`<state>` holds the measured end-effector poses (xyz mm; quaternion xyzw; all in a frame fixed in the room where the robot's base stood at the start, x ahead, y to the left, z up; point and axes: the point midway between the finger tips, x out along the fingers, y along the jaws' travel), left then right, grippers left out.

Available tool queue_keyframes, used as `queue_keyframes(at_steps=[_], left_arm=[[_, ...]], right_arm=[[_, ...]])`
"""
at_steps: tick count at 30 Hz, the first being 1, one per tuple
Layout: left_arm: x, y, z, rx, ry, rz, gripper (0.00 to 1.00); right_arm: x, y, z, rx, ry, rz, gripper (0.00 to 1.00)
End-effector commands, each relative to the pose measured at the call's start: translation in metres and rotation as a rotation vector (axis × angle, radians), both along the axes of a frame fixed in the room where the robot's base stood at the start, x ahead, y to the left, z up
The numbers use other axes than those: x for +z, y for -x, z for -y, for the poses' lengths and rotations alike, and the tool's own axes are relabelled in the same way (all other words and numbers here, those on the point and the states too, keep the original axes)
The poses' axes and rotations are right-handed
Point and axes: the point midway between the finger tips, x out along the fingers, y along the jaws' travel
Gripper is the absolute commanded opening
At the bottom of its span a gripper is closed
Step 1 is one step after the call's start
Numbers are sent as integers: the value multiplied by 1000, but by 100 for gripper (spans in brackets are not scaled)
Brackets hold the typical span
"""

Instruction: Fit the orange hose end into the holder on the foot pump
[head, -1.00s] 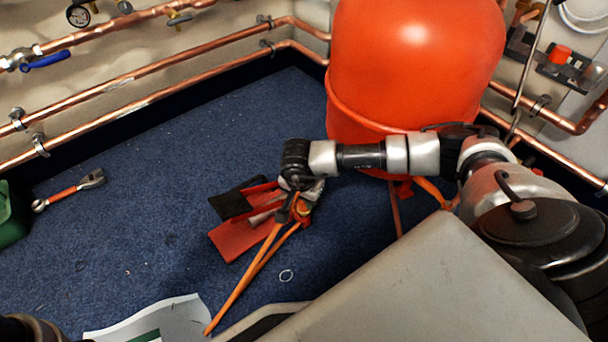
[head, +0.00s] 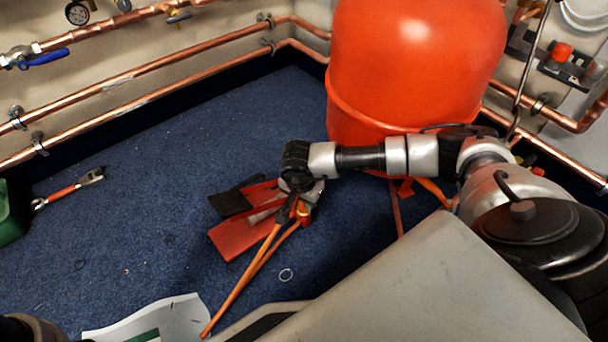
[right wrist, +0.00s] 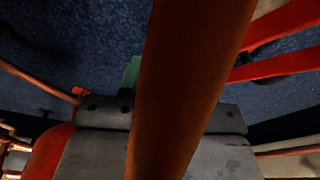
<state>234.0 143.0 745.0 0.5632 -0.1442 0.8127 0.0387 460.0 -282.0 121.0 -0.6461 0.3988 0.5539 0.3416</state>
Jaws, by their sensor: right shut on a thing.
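The red foot pump (head: 236,238) with its black pedal (head: 234,203) lies on the blue carpet in the head view. Its red bars (right wrist: 280,66) show at the upper right of the right wrist view. My right gripper (head: 293,210) is low over the pump's right end, shut on the orange hose, and hides most of the grip. The orange hose (head: 239,290) runs from there down-left in the head view. A wide orange length of it (right wrist: 190,80) crosses the right wrist view close up. The holder and the exact hose end cannot be made out. My left gripper is not seen.
A large orange tank (head: 415,70) stands behind my right arm. Copper pipes (head: 150,90) run along the wall. A red-handled wrench (head: 66,190) and green container (head: 10,215) lie left. A paper sheet (head: 180,318) is at the front.

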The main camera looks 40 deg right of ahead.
Motion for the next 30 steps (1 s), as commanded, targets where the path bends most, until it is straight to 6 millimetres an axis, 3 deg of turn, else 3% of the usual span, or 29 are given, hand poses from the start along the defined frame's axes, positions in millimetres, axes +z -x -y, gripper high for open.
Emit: queue_keyframes(at_steps=[12, 13, 18, 26, 30], left_arm=[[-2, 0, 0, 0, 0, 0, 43], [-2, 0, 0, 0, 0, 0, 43], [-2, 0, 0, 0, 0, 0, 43], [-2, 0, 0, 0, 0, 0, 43], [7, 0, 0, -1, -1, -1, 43]], right_arm=[[-3, 0, 0, 0, 0, 1, 3], [-3, 0, 0, 0, 0, 1, 36], [-3, 0, 0, 0, 0, 0, 62], [-3, 0, 0, 0, 0, 0, 63], [8, 0, -1, 0, 0, 1, 63]])
